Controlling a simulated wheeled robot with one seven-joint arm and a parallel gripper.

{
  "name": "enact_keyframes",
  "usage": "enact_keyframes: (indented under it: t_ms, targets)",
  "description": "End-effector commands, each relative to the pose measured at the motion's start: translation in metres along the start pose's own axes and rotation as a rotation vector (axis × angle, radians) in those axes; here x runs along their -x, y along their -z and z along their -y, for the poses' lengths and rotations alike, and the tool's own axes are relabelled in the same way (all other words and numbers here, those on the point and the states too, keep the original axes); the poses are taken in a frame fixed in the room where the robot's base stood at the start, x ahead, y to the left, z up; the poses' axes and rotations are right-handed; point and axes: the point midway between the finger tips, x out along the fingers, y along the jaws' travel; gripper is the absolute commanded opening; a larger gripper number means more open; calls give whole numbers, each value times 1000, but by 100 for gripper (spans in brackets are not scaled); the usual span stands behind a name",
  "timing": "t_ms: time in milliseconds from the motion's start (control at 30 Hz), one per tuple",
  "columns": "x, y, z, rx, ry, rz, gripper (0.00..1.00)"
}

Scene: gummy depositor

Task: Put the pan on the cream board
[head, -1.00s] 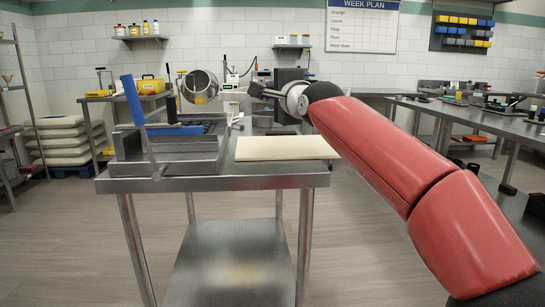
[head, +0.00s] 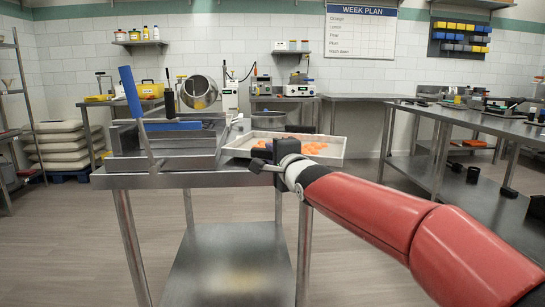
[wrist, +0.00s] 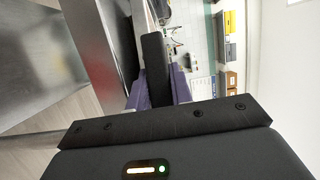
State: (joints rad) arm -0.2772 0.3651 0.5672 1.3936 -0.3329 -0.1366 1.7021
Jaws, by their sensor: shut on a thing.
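The pan (head: 329,155) appears to be a pale, shallow, low-walled tray with several orange pieces in it, at the right end of the steel table in the head view. My gripper (head: 281,160) is at the middle of its front wall and looks shut on it. In the wrist view my gripper's purple fingers (wrist: 160,90) are closed about a dark upright bar, and the pan's inside is not clear there. The cream board is hidden in both views, seemingly under the pan. I cannot tell whether the pan rests on it or is slightly above it.
The steel table (head: 190,180) holds a metal depositor frame (head: 165,155) with a blue lever (head: 130,92) left of the pan. The pan's right end reaches past the table's edge. A long steel bench (head: 465,125) stands at right. Open floor lies between.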

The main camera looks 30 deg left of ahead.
Motion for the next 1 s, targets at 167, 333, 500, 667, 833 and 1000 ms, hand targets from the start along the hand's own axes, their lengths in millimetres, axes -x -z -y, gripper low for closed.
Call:
enact_keyframes:
  t_ms: [167, 333, 500, 667, 833, 1000]
  targets:
    - [0, 0, 4, 3, 6, 0, 0]
    - [0, 0, -2, 2, 1, 0, 26]
    - [0, 0, -2, 1, 1, 0, 43]
    - [0, 0, -2, 1, 1, 0, 43]
    - [0, 0, 4, 1, 1, 0, 43]
    - [18, 2, 2, 1, 1, -3, 43]
